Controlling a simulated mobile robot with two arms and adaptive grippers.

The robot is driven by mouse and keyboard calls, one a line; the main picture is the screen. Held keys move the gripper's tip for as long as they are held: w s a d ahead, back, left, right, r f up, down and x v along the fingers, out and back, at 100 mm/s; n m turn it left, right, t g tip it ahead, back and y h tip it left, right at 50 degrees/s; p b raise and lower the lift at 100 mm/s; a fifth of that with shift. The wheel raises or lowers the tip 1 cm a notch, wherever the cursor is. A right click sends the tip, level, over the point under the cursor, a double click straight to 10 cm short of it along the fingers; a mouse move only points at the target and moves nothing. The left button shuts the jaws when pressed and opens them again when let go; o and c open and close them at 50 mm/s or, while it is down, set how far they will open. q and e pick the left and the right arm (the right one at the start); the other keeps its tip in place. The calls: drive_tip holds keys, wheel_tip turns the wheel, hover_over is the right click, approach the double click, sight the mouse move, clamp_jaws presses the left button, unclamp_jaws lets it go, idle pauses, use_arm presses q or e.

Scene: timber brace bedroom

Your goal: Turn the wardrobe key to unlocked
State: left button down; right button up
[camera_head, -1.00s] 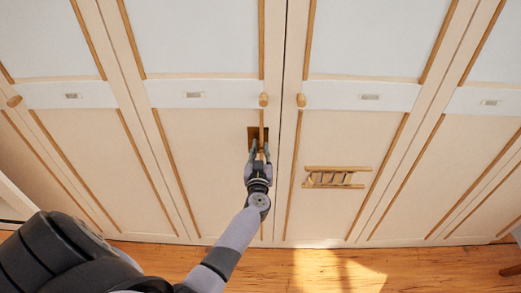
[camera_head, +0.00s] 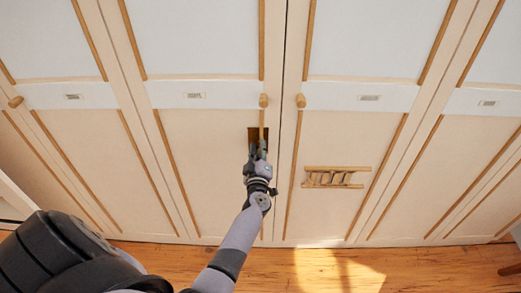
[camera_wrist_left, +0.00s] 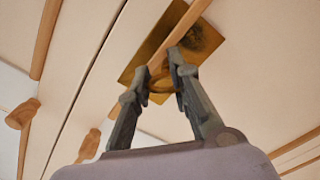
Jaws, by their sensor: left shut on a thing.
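The wardrobe (camera_head: 210,150) fills the head view, its cream doors trimmed with wood. A brass lock plate (camera_head: 252,133) sits on the door left of the central gap, below a wooden knob. The plate shows larger in the left wrist view (camera_wrist_left: 150,50), with a wooden strip crossing it. My left gripper (camera_head: 258,148) is at the plate, its fingers closed on a small brass-coloured piece, apparently the wardrobe key (camera_wrist_left: 160,84). The fingers hide most of the key, so its angle is hard to tell. My right gripper is out of view.
Round wooden knobs (camera_head: 301,101) stick out beside the central gap. A small ladder-like wooden piece (camera_head: 335,177) is on the right door. The wooden floor (camera_head: 290,265) below is clear in the middle. A pale furniture edge (camera_head: 12,205) stands at the left.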

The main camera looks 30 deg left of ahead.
use_arm(q)
drive_tip(key=n, duration=0.3)
drive_tip(key=f+n+b, duration=0.1)
drive_tip(key=shift+s+a+f+n, duration=0.1)
drive_tip(key=shift+s+a+n, duration=0.2)
drive_tip(key=shift+s, duration=0.05)
drive_tip(key=shift+n+g+b, duration=0.3)
drive_tip(key=shift+n+b, duration=0.05)
drive_tip(key=shift+n, duration=1.35)
drive_tip(key=shift+d, duration=0.1)
drive_tip(key=c, duration=1.8)
unclamp_jaws()
drive_tip(key=o, duration=0.3)
drive_tip(key=shift+w, duration=0.15)
drive_tip(key=o, duration=0.3)
drive_tip(key=shift+w, duration=0.1)
drive_tip(key=shift+o, duration=0.4)
drive_tip(key=shift+r, duration=0.2)
